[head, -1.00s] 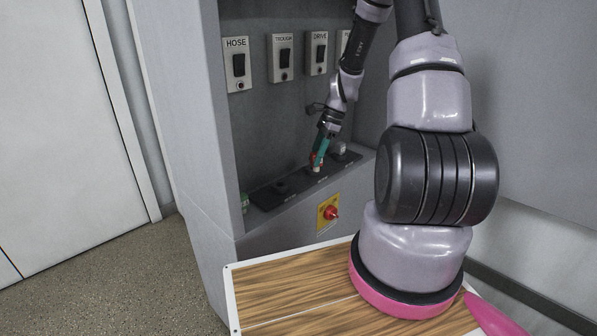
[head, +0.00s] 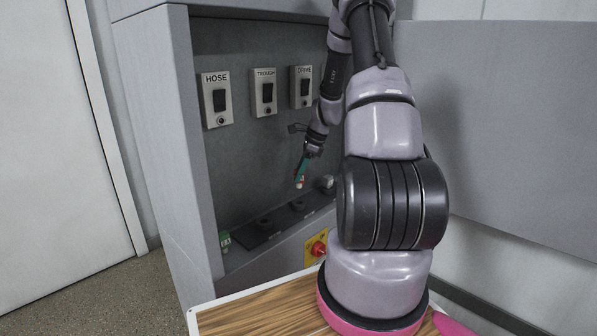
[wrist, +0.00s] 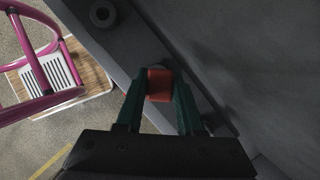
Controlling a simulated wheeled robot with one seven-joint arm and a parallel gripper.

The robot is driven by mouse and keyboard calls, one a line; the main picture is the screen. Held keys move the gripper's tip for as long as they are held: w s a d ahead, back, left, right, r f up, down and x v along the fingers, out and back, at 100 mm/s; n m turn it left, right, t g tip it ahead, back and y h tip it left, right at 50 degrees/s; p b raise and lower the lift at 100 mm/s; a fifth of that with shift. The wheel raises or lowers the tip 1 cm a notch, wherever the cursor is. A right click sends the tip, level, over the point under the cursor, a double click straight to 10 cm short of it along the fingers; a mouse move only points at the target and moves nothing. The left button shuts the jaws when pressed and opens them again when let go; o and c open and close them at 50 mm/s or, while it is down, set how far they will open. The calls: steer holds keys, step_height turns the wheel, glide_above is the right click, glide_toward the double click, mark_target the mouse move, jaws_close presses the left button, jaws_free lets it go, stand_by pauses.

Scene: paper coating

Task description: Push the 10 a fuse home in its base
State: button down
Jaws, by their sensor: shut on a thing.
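My gripper (head: 301,170) has teal fingers and is shut on a red-bodied fuse (wrist: 159,85) with a pale lower end, inside the cabinet. The fuse's rating cannot be read. In the head view its pale end hangs over the middle fuse base (head: 297,205), with a visible gap below it. The dark base strip (head: 247,241) carries a row of round bases. The left base (head: 263,226) looks empty. A white fuse (head: 327,182) stands in the right base.
A small green and white piece (head: 225,240) sits at the cabinet's left. Switches marked HOSE (head: 217,98), TROUGH (head: 263,92) and DRIVE (head: 301,87) are on the back wall. A red knob (head: 319,248) on a yellow plate is on the front. The cabinet's left wall (head: 160,130) bounds the space.

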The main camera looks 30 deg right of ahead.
mark_target(299, 185)
steer(key=shift+f, duration=2.35)
steer(key=shift+f, duration=1.5)
steer(key=shift+c, duration=2.2)
jaws_free()
steer(key=v, duration=1)
steer(key=shift+r, duration=0.4)
